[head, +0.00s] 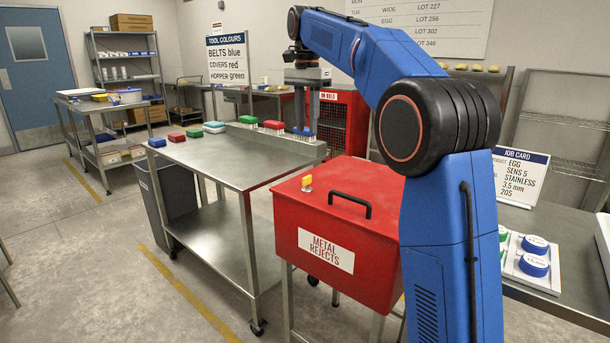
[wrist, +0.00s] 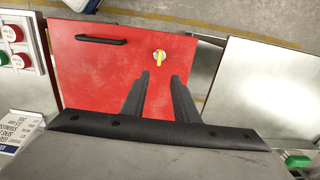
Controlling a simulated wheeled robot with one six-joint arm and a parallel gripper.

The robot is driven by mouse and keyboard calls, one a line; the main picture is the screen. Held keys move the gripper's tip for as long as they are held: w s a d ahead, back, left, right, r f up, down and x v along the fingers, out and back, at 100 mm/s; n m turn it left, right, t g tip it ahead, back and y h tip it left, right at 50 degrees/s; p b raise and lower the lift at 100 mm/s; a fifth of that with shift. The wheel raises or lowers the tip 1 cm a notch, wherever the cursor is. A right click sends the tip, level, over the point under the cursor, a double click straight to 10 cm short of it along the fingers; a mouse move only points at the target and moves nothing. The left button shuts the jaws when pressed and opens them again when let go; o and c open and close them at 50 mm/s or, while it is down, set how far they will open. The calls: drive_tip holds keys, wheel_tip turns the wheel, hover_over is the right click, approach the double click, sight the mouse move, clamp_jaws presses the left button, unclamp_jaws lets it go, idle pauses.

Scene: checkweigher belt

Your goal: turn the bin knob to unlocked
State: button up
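The red metal rejects bin (head: 328,263) has a black handle (head: 350,203) and a small yellow knob (head: 306,183) on its lid. In the wrist view the knob (wrist: 159,56) is a yellow bar on a pale round base, its bar running roughly up and down the picture. Any lock markings are too small to read. My gripper (head: 304,128) is raised, pointing down. In the wrist view its two fingers (wrist: 160,76) are apart with nothing between them, and the knob shows just beyond the fingertips. The fingers do not appear to touch the knob.
A job card (head: 520,175) and blue and green discs are on the right bench. A red cage (head: 345,120) stands behind.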

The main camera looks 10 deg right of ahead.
sight(307, 176)
wheel_tip(307, 176, down, 16)
drive_tip(key=shift+f, duration=0.1)
idle(0.5)
drive_tip(key=shift+c, duration=0.6)
clamp_jaws()
